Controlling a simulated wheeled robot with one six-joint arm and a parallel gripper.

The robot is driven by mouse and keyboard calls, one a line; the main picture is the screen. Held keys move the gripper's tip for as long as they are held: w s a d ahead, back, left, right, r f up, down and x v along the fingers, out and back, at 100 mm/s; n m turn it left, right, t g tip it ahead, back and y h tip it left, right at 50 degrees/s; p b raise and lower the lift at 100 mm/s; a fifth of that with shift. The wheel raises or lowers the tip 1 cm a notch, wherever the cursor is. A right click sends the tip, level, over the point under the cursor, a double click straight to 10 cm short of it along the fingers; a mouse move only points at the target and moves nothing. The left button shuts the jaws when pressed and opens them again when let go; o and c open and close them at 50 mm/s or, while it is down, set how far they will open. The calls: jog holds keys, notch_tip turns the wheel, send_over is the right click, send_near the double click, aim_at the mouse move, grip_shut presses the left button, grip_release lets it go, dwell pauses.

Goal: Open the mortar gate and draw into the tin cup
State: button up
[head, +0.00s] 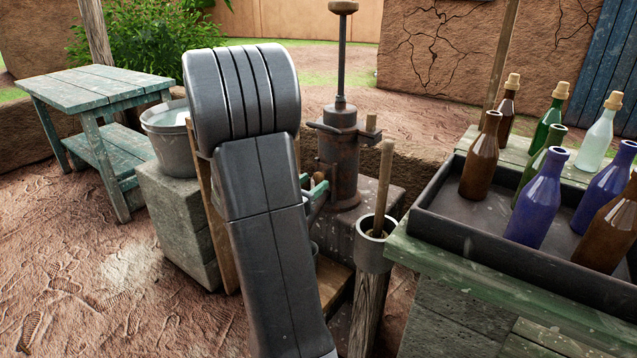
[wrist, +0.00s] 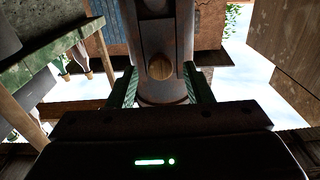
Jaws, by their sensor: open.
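The mortar pump is a rusty dark upright cylinder (head: 340,165) with a plunger rod on top, standing on a stone block right of my arm. In the wrist view its body (wrist: 165,28) fills the middle. A round wooden knob (wrist: 160,67), perhaps the gate's handle, faces the camera between my fingers. My gripper (wrist: 160,90) is open, one green-striped finger on each side; contact cannot be told. In the head view my gripper (head: 318,190) shows partly beside the pump, mostly behind my arm. A small grey edge (head: 314,248) low behind my arm may be the tin cup.
A metal holder (head: 374,250) with a wooden stick stands on a post in front of the pump. A tray (head: 470,250) of several bottles is on the right bench. A bucket (head: 168,128) on a block and a green table (head: 95,85) are left.

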aim_at(317, 180)
jog(key=shift+x, duration=1.8)
grip_shut()
notch_tip(317, 180, up, 4)
jog(key=p, duration=0.3)
grip_release()
jog(key=shift+r, duration=0.1)
jog(key=p+v, duration=0.2)
jog(key=v, duration=1.1)
jog(key=shift+s+a+p, duration=0.25)
jog(key=shift+s+p, duration=0.1)
